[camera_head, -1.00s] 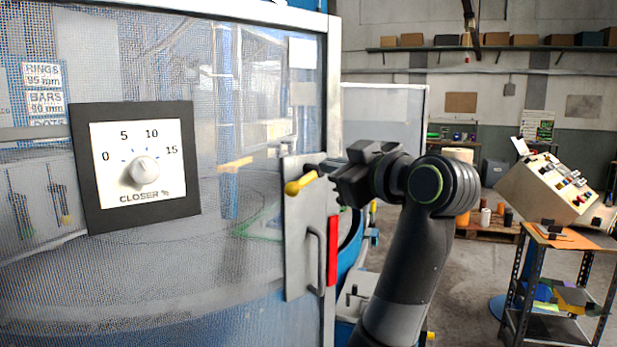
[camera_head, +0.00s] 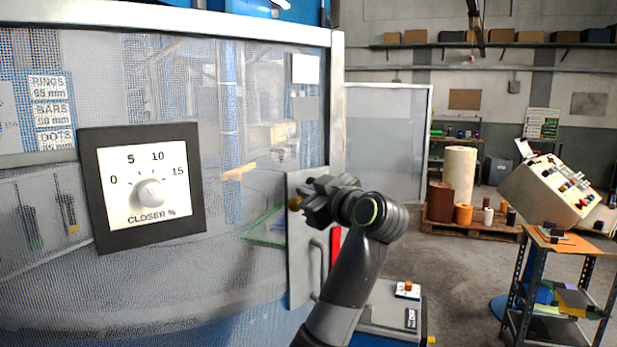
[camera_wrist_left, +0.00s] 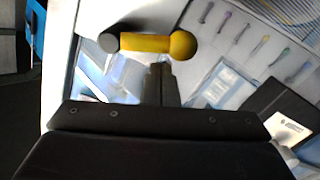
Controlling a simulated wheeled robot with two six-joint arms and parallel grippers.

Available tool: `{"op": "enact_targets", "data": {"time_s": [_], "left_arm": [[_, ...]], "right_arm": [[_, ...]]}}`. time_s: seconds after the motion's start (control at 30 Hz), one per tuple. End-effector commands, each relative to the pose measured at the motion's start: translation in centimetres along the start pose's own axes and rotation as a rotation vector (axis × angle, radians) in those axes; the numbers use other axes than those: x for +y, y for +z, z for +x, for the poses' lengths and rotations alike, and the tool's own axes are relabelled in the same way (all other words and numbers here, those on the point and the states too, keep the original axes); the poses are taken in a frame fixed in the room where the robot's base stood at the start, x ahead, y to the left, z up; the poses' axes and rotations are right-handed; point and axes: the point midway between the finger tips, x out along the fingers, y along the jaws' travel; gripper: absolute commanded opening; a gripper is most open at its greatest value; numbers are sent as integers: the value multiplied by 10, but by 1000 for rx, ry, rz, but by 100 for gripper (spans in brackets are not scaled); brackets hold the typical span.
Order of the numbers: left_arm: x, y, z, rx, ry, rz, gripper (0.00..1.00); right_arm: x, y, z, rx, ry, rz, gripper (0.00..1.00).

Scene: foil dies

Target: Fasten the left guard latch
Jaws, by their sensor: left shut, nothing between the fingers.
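The left guard latch is a yellow lever with a ball end (camera_wrist_left: 150,43) and a grey pivot, seen in the left wrist view. In the head view only a bit of its yellow end (camera_head: 294,203) shows beside my gripper, on a grey plate (camera_head: 300,268) at the guard's edge. My left gripper (camera_head: 312,202) is in front of that plate and hides most of the lever. In the wrist view its fingers (camera_wrist_left: 160,80) are together and empty, just below the lever in the picture; I cannot tell if they touch it. My right gripper is not in view.
The mesh guard (camera_head: 265,100) fills the left, with a "CLOSER %" dial (camera_head: 150,192) on it. A grey bar handle (camera_head: 318,268) and a red strip (camera_head: 336,246) are near my arm. A tilted control box (camera_head: 548,190) stands on a cart at right. Open floor lies between.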

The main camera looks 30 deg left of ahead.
Motion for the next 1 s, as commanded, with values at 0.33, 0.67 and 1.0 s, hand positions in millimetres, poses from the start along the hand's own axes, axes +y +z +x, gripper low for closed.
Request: {"op": "enact_targets", "data": {"time_s": [0.33, 0.67, 1.0], "left_arm": [[0, 5, 1, 1, 0, 0, 0], [-1, 7, 1, 0, 1, -40, 0], [-2, 10, 1, 0, 4, -91, 0]], "right_arm": [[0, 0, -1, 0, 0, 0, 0], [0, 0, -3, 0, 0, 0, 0], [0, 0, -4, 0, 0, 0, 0]]}}
